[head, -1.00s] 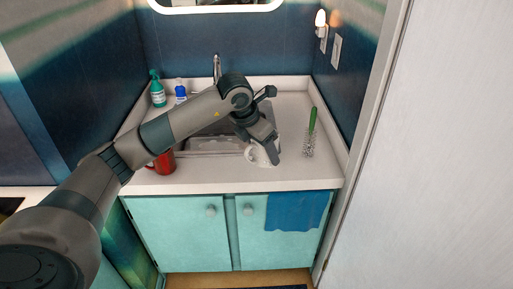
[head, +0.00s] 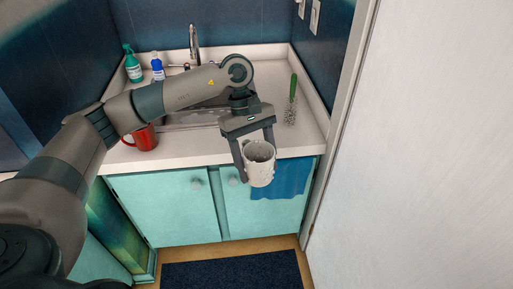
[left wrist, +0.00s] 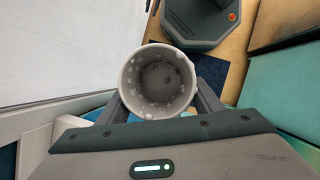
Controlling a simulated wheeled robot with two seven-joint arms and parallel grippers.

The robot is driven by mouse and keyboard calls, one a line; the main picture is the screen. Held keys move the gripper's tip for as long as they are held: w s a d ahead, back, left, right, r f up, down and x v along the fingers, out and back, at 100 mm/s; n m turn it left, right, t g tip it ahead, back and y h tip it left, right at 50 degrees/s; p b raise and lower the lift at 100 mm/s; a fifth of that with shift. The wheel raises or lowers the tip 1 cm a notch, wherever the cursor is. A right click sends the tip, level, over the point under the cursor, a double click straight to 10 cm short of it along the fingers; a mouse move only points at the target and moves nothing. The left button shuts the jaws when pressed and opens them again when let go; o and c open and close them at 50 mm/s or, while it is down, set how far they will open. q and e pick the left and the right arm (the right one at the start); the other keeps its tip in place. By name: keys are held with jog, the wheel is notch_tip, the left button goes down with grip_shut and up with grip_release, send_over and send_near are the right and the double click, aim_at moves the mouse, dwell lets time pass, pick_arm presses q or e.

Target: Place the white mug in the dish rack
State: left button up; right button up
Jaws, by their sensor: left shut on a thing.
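The white mug (head: 259,172) is held between the fingers of my left gripper (head: 256,151), in front of the counter's front edge and above the floor. In the left wrist view the mug (left wrist: 158,107) shows its open mouth and grey inside, with small pale bumps or drops on its wall. The left gripper's fingers (left wrist: 160,103) are shut on its sides. The dish rack is not clearly visible; my left arm covers part of the sink area (head: 185,122). My right gripper is in neither current view.
A red mug (head: 146,138) stands at the counter's front left. A green spray bottle (head: 133,66) and a blue-labelled bottle (head: 158,68) stand at the back left, near the faucet (head: 194,42). A green-handled brush (head: 292,100) is at right. A blue towel (head: 285,180) hangs on the cabinet.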

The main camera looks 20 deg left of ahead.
aim_at(250, 183)
pick_arm(q)
jog(key=s+m+y, duration=0.1)
jog(key=s+m, duration=0.1)
jog(key=m, duration=0.1)
jog(key=s+m+g+y, duration=0.1)
jog(key=s+m, duration=0.1)
jog(key=m, duration=0.1)
jog(key=s+d+m+y, duration=0.1)
jog(key=s+m, duration=0.1)
jog(key=m, duration=0.1)
jog(key=shift+s+r+m+g, duration=0.25)
jog(key=shift+m+g, duration=0.05)
jog(key=shift+m, duration=0.1)
jog(key=shift+s+a+m+y, duration=0.1)
jog(key=shift+s+m+y, duration=0.3)
jog(key=shift+m, duration=0.2)
